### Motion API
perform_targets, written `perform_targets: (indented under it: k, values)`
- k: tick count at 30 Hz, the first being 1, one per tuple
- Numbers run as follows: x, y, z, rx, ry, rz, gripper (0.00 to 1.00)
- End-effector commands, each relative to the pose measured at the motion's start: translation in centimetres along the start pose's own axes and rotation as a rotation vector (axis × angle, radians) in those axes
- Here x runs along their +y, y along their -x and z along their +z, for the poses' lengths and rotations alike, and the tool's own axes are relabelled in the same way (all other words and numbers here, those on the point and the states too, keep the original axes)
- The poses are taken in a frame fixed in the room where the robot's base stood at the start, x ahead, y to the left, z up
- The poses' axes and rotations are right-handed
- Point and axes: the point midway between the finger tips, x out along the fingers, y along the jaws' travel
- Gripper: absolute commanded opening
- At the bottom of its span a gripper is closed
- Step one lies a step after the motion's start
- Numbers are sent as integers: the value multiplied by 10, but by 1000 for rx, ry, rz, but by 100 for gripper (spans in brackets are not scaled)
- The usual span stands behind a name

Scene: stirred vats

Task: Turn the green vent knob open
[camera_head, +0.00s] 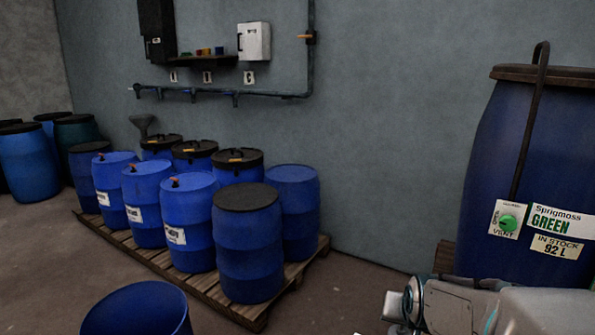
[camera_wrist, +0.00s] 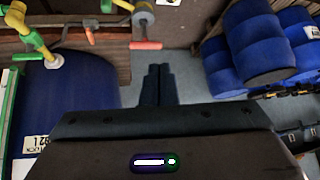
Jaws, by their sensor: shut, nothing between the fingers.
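The green vent knob (camera_head: 508,222) sits on a small white plate marked VENT, low on the front of the large dark blue vat (camera_head: 500,150) at the right of the head view. Beside it are labels reading "Sprigmoss GREEN" (camera_head: 560,221) and "IN STOCK 92 L". My gripper (camera_wrist: 157,85) shows in the wrist view with its two dark fingers together and empty. A blue vat (camera_wrist: 85,105) with a partly seen label lies to the left of the fingers, apart from them. I cannot make out the green knob in the wrist view.
Several blue drums stand on a wooden pallet (camera_head: 190,285), with an open blue drum (camera_head: 140,310) in front. A pipe (camera_head: 220,93) and white box (camera_head: 254,41) are on the wall. A red-handled fitting (camera_wrist: 146,44) is beyond the fingers. Floor between pallet and vat is clear.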

Motion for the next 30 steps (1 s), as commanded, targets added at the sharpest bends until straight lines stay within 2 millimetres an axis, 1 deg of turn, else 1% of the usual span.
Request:
perform_targets:
  k: [1,3,5,6,8,9,13,15,18,21,24,30]
  values:
    - [11,-9,-21,59,-48,11,0]
    - [25,-22,-49,161,-109,16,0]
    - [39,-30,-72,248,-161,20,0]
    - [50,-35,-87,307,-196,22,0]
    - [67,-42,-107,396,-249,23,0]
    - [80,-44,-120,457,-284,24,0]
    - [122,-48,-154,649,-388,24,0]
    - [143,-46,-166,742,-436,24,0]
    - [168,-42,-178,852,-488,22,0]
    - [185,-37,-184,930,-522,21,0]
    - [194,-35,-187,973,-538,19,0]
    - [200,-39,-200,988,-544,17,0]
